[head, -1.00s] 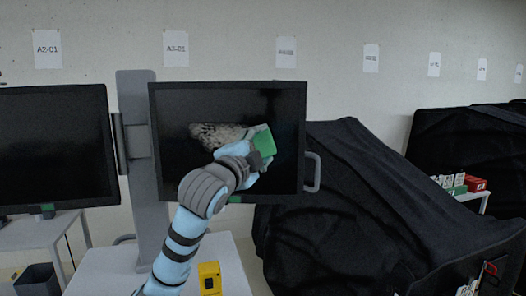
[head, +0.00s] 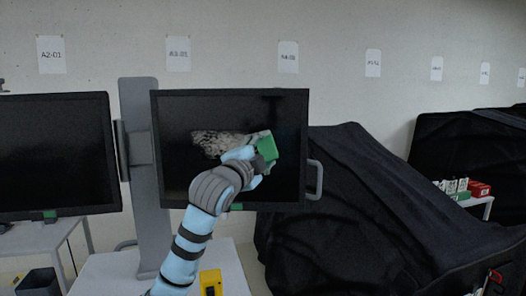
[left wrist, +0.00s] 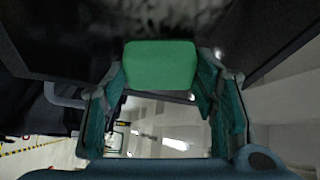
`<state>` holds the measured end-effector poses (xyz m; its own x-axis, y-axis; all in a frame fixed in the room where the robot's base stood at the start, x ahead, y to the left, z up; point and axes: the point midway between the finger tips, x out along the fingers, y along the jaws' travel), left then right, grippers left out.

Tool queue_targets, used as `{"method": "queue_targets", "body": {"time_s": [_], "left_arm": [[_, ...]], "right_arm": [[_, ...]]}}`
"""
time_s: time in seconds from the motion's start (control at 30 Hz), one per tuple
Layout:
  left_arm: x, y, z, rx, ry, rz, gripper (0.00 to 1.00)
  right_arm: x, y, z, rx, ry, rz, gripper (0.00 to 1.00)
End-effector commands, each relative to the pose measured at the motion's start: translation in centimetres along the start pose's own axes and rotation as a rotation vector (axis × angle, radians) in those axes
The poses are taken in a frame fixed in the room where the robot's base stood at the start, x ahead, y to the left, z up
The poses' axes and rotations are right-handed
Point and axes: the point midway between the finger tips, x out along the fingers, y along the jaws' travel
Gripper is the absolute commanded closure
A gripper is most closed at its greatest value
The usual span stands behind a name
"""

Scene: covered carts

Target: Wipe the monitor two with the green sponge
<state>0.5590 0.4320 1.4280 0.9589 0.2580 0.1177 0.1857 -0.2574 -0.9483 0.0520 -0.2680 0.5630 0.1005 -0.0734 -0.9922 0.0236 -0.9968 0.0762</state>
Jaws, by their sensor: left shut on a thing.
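The monitor (head: 285,107) in the middle of the head view has a dark screen with a pale grey, mottled smudge (head: 212,143) left of its centre. My left gripper (head: 258,158) is shut on the green sponge (head: 267,149) in front of the screen, just right of the smudge. In the left wrist view the sponge (left wrist: 160,66) sits between both fingers, with the dark screen and blurred pale marks just beyond it. I cannot tell whether the sponge touches the screen. My wrist hides part of the screen's lower middle. My right gripper is not in view.
A second dark monitor (head: 50,150) stands at the left. A grey post (head: 148,225) and a side handle (head: 316,180) flank the middle monitor. A black-covered cart (head: 345,205) fills the right. A yellow object (head: 211,281) stands on the white surface (head: 112,275) below.

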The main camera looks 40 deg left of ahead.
Motion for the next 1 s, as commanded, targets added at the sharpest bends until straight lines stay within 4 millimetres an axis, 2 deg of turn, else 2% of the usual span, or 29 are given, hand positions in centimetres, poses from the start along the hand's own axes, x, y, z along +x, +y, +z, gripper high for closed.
{"method": "queue_targets", "body": {"time_s": [1.0], "left_arm": [[2.9, -0.1, 1.2, 0.0, -0.001, 0.001, 0.69]], "right_arm": [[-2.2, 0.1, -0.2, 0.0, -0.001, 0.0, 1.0]]}}
